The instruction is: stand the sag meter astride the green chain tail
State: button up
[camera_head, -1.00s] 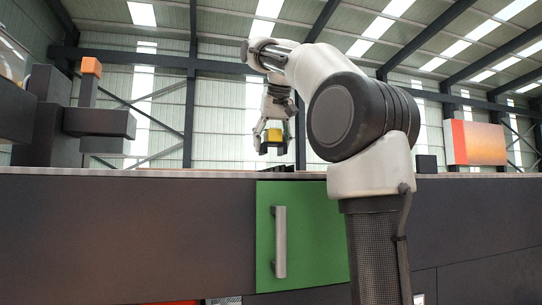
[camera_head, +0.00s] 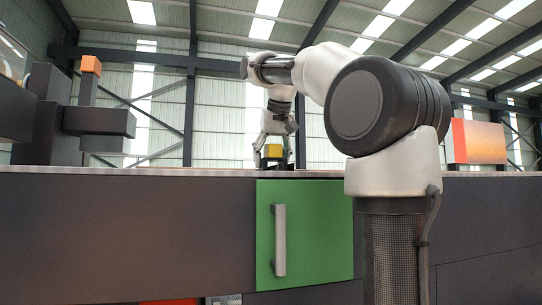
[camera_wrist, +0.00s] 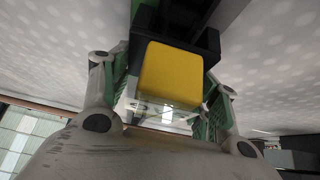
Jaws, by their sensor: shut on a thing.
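The sag meter shows as a yellow block (camera_head: 273,151) with dark parts in the head view, just above the worktop edge. In the wrist view its yellow top (camera_wrist: 172,75) sits in a dark frame. My gripper (camera_wrist: 165,88) is shut on it, with a green-padded finger on each side. In the head view my gripper (camera_head: 273,157) is low over the bench. I cannot make out the green chain tail for sure. The meter's lower part is hidden behind the bench edge, so I cannot tell if it touches the worktop.
The bench (camera_head: 130,225) spans the view, with a green cabinet door (camera_head: 315,240) and grey handle. Dark machine blocks (camera_head: 100,122) with an orange cap stand on the left. An orange-red box (camera_head: 480,142) stands on the right. The pale dotted worktop (camera_wrist: 270,70) looks clear beside my gripper.

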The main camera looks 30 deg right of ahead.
jog(key=o, duration=1.1)
jog(key=shift+o, duration=0.2)
jog(key=shift+r, duration=0.15)
jog(key=shift+r, duration=0.3)
jog(key=v, duration=1.2)
jog(key=shift+r, duration=0.2)
